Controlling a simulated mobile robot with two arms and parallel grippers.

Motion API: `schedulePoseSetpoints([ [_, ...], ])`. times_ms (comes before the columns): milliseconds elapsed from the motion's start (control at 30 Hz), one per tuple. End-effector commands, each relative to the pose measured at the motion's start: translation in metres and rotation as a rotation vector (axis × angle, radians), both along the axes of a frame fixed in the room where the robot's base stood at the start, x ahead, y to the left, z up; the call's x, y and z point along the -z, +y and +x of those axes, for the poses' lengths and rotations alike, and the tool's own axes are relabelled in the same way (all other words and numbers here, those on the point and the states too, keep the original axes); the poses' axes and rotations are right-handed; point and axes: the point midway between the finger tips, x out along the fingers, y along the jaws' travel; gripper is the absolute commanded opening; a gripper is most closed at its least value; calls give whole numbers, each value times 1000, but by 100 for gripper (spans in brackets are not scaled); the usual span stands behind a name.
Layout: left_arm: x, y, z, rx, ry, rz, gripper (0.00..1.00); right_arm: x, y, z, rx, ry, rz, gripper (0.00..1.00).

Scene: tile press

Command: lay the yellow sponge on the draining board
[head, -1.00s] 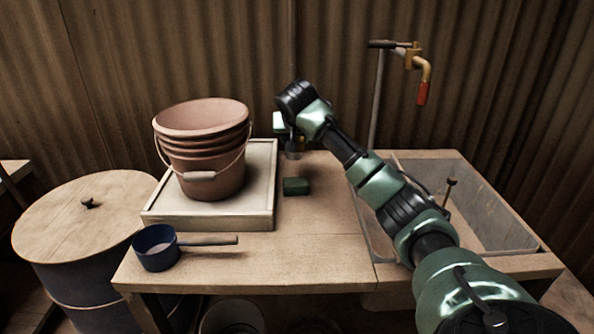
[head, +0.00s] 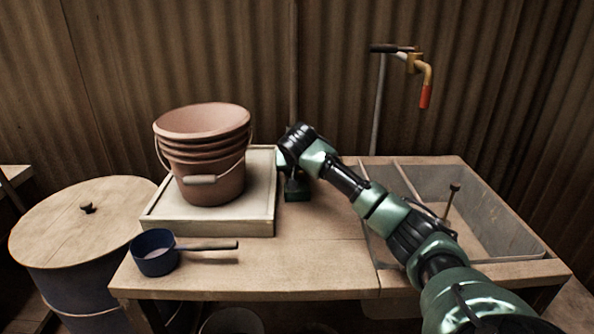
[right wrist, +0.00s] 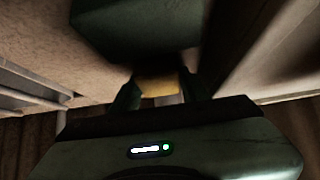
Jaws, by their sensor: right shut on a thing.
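My right gripper (right wrist: 158,92) is shut on the yellow sponge (right wrist: 158,84), which shows between its fingers in the right wrist view. In the head view my right wrist is low over the wooden counter (head: 320,260), near the back edge; it hides the fingers and the sponge. A dark green block (head: 296,194) is just below and in front of the wrist. A large dark green shape (right wrist: 140,25), likely that block, fills the top of the wrist view, close to the fingers. I cannot tell whether they touch. My left gripper is out of view.
A pale framed tray (head: 255,222) left of the block bears stacked brown buckets (head: 205,150). A blue saucepan (head: 154,262) stands at the front left, its handle pointing right. A grey sink (head: 490,225) with a tap (head: 418,66) is at right. The counter's front middle is clear.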

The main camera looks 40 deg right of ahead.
Motion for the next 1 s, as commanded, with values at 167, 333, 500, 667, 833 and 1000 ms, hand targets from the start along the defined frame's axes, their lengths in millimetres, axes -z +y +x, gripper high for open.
schedulePoseSetpoints([
  [167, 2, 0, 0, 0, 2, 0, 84, 0, 0, 0, 0, 1, 1, 66],
  [333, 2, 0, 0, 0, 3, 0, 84, 0, 0, 0, 0, 0, 0, 66],
  [500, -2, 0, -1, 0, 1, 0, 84, -6, 2, -2, -1, -2, 0, 66],
  [667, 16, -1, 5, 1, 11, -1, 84, -26, 14, -16, -2, -4, -2, 66],
  [833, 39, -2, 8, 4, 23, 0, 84, -53, 32, -36, -3, -3, -1, 66],
  [1000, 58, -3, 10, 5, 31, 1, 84, -75, 46, -53, -3, -2, 0, 66],
])
